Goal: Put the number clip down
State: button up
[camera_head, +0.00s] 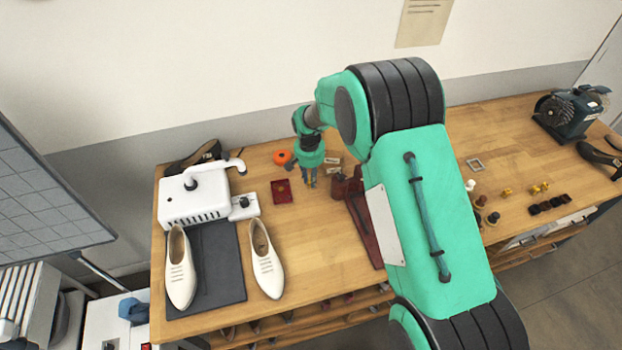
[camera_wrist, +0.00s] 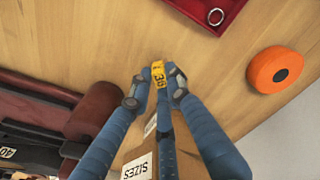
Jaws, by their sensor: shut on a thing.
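In the wrist view the number clip (camera_wrist: 158,74) is a small yellow piece with dark digits that look like 36. My gripper (camera_wrist: 156,85) is shut on it, with the clip between the two fingertips. In the head view my gripper (camera_head: 309,181) points down over the back part of the wooden workbench (camera_head: 320,250), between a red tray and a dark red case. Whether the clip touches the bench top cannot be told.
A red tray (camera_head: 282,191) with a ring lies left of my gripper. An orange roll (camera_head: 283,157) sits behind. A cardboard box marked SIZES (camera_wrist: 137,166) and the dark red case (camera_wrist: 92,112) are close by. White shoes (camera_head: 266,260) stand at the left; bare wood lies in front.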

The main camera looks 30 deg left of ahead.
jog(key=shift+f, duration=0.2)
jog(key=o, duration=0.8)
jog(key=shift+r, duration=0.2)
jog(key=r, duration=0.8)
jog(key=r+p, duration=0.1)
jog(key=r, duration=0.3)
jog(key=shift+s, duration=0.4)
